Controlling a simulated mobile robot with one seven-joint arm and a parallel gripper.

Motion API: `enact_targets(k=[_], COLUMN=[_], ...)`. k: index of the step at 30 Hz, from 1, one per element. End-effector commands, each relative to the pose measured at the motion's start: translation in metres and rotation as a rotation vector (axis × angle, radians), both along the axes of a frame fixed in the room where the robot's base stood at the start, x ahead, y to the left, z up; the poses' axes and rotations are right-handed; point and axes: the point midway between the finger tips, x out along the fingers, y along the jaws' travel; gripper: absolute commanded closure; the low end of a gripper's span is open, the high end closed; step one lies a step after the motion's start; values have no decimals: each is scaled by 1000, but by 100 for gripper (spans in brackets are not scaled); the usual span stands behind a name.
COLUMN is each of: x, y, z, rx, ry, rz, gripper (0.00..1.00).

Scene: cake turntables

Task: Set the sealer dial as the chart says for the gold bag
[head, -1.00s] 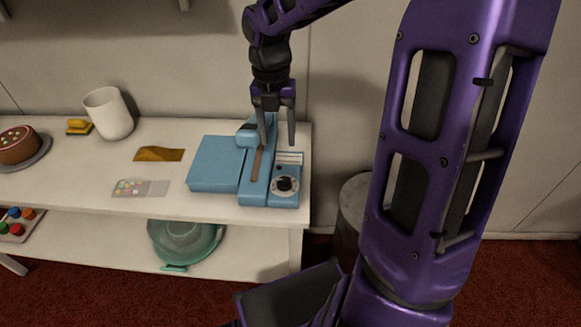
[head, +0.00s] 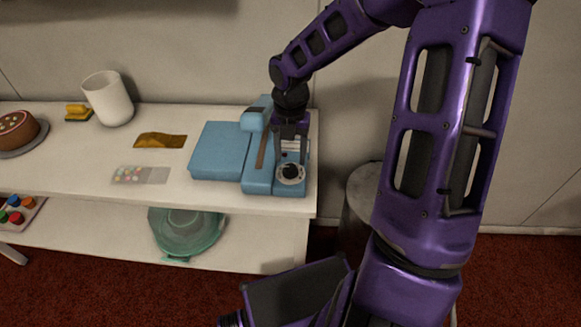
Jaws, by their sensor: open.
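The blue sealer (head: 218,150) stands on the white table near its right end. Its round dial (head: 290,174), dark in the middle with a pale ring, is at the front right of the sealer. My gripper (head: 291,160) points down over the dial with its fingers open. I cannot tell whether the fingers touch the knob, and the dial's setting is too small to read. The gold bag (head: 160,140) lies flat on the table left of the sealer. A small card with coloured dots (head: 130,174) lies in front of it; its markings are not readable.
A white cup-shaped container (head: 108,98), a yellow item (head: 78,112) and a brown cake (head: 17,128) stand on the table's left. A teal bowl-like thing (head: 187,235) is on the lower shelf. A grey bin (head: 362,190) stands right of the table. My arm fills the right side.

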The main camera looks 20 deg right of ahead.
Motion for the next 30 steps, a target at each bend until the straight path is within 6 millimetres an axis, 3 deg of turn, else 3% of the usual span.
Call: enact_targets(k=[1,6,18,28,30], x=[-1,0,0,0,0], y=[1,0,0,0,0], z=[-11,-29,-35,-35,-35], rx=[2,1,0,0,0], ry=[3,1,0,0,0], rz=[1,0,-1,-1,-1], gripper=[40,40,40,100,100])
